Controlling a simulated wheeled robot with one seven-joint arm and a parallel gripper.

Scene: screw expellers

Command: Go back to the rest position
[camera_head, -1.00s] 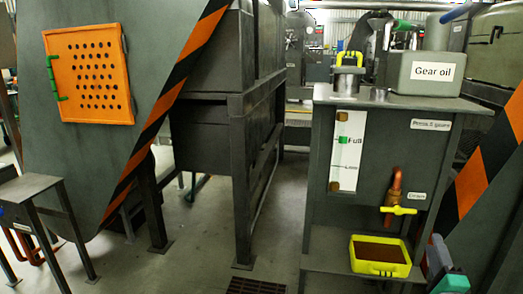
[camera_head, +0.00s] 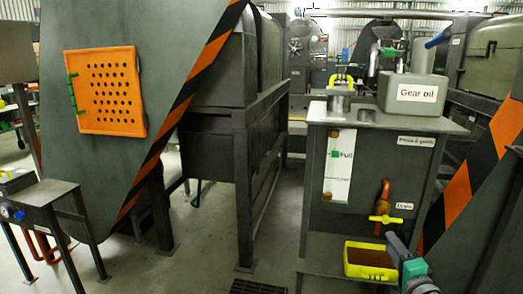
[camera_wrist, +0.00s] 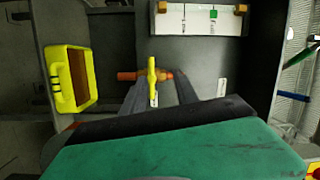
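My gripper (camera_head: 394,245) is at the lower right of the head view, below and right of the yellow drain valve handle (camera_head: 385,219). In the wrist view its two grey fingers (camera_wrist: 154,90) stand apart with nothing held between them. The yellow handle (camera_wrist: 152,78) shows between the fingers in that picture, on a copper pipe (camera_wrist: 126,76); contact is not visible. The pipe comes out of the grey gauge tank (camera_head: 413,165). The yellow tray (camera_head: 349,262), with brown contents, stands on the ledge below.
A gear oil can (camera_head: 412,93) and a yellow-handled cap (camera_head: 343,82) are on the tank top. An orange-and-black striped panel (camera_head: 470,165) is close on the right. A small metal table (camera_head: 48,193) stands at left.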

